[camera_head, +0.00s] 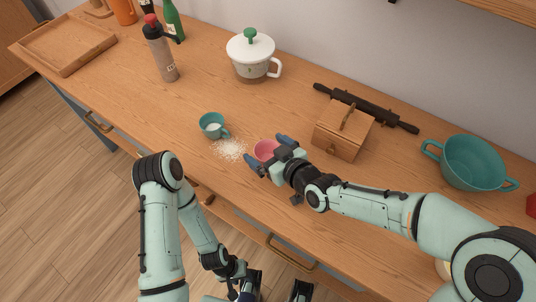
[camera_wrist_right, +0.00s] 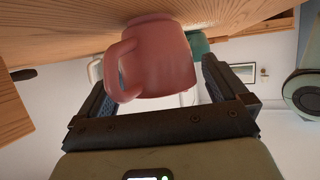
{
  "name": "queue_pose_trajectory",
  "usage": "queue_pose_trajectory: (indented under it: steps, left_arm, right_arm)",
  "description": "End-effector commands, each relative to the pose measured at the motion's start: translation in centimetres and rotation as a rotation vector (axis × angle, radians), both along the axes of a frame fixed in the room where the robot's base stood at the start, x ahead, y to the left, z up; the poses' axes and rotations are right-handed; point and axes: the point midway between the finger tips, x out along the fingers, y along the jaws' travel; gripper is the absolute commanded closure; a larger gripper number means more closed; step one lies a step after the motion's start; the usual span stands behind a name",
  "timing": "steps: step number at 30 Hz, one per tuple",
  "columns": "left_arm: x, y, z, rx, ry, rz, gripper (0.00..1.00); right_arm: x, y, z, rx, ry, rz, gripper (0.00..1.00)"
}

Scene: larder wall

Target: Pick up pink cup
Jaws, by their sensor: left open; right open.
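The pink cup (camera_head: 264,149) stands on the wooden counter near its front edge, partly hidden by my right gripper. It also shows in the right wrist view (camera_wrist_right: 160,58), with its handle towards the left. My right gripper (camera_head: 268,153) is open, with its fingers on either side of the cup; I cannot tell whether they touch it. In the right wrist view the fingers (camera_wrist_right: 155,95) are spread wide and the cup is between and beyond them. My left gripper (camera_head: 272,290) is open and empty, low in front of the counter.
A teal cup (camera_head: 211,125) and spilled white grains (camera_head: 230,149) lie left of the pink cup. A wooden box (camera_head: 340,134), a dark rolling pin (camera_head: 385,112) and a teal pot (camera_head: 473,162) stand right. A white lidded pot (camera_head: 250,60) is behind. The counter's left middle is clear.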

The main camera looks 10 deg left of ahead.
Motion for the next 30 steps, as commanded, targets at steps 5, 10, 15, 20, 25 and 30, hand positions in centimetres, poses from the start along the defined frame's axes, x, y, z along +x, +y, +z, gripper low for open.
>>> queue_pose_trajectory:
  steps: [5, 10, 15, 20, 25, 30]
  left_arm:
    - [0.0, 0.0, 0.0, 0.0, 0.0, 0.0, 0.57]
    - [0.0, 0.0, 0.0, 0.0, 0.0, 0.0, 0.57]
    - [0.0, 0.0, 0.0, 0.0, 0.0, 0.0, 0.57]
    - [0.0, 0.0, 0.1, 0.0, 0.0, 0.0, 0.57]
    - [0.1, 0.0, 0.3, 0.0, -0.001, 0.0, 0.57]
    - [0.2, 0.0, 0.8, 0.0, -0.003, 0.0, 0.57]
  right_arm:
    - [0.0, 0.0, 0.0, 0.001, 0.001, 0.0, 0.2]
    - [0.0, 0.0, 0.0, 0.001, 0.001, 0.0, 0.58]
    - [0.0, 0.0, 0.1, 0.001, 0.0, 0.0, 0.58]
    - [0.0, 0.0, 0.5, 0.002, -0.001, 0.0, 0.58]
    - [0.0, 0.0, 2.3, 0.003, -0.004, -0.001, 0.58]
    - [0.1, -0.1, 6.2, 0.003, -0.008, -0.003, 0.58]
